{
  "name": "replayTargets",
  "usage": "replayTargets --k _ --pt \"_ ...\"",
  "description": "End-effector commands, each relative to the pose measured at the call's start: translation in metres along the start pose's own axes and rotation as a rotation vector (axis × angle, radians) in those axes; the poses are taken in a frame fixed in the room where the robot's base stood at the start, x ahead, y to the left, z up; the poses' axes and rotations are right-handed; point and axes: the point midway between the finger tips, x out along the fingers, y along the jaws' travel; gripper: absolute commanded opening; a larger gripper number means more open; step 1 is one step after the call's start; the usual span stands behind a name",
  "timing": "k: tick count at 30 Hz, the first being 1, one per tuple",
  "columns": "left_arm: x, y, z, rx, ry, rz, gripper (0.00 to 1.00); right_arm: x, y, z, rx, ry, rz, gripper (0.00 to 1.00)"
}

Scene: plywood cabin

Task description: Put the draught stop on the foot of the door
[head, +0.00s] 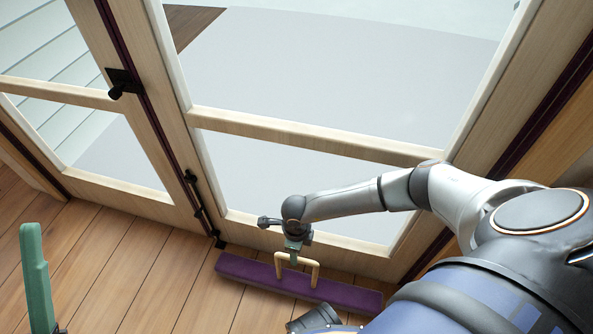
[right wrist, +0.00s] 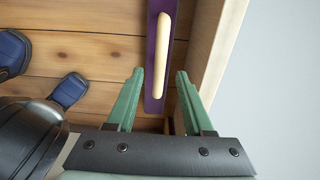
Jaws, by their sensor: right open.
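The draught stop (head: 345,294) is a long purple bar with a pale wooden handle (head: 317,274) on top. It lies along the bottom of the glazed wooden door (head: 330,139); whether it touches the door cannot be told. My right gripper (head: 292,258) is at the handle. In the right wrist view, my right gripper (right wrist: 159,74) is open, with its green fingertips either side of the line of the draught stop (right wrist: 154,92), near one end of the handle (right wrist: 162,55). One green finger of my left gripper (head: 36,275) shows at the lower left; the other is hidden.
The plank floor (head: 110,275) is clear to the left of the draught stop. A black latch (head: 120,84) and a bolt (head: 195,193) sit on the door stile. My right arm covers the lower right.

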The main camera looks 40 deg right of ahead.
Motion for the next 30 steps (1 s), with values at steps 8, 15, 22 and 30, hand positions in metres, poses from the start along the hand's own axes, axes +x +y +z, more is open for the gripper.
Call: replayTargets --k 8,15,22,30 --pt "0.02 -0.01 -0.023 0.04 0.019 0.004 0.5 -0.055 -0.001 0.001 0.0 -0.002 -0.001 0.52" --pt "0.022 -0.015 -0.026 0.052 0.019 -0.014 0.5 -0.066 0.0 0.0 -0.001 -0.001 0.0 0.52" --pt "0.022 -0.015 -0.025 0.053 0.017 -0.014 0.5 -0.065 0.0 0.0 0.0 -0.001 -0.001 0.52" --pt "0.022 -0.015 -0.025 0.052 0.015 -0.013 0.5 -0.065 0.0 0.0 0.0 -0.001 0.0 0.52"
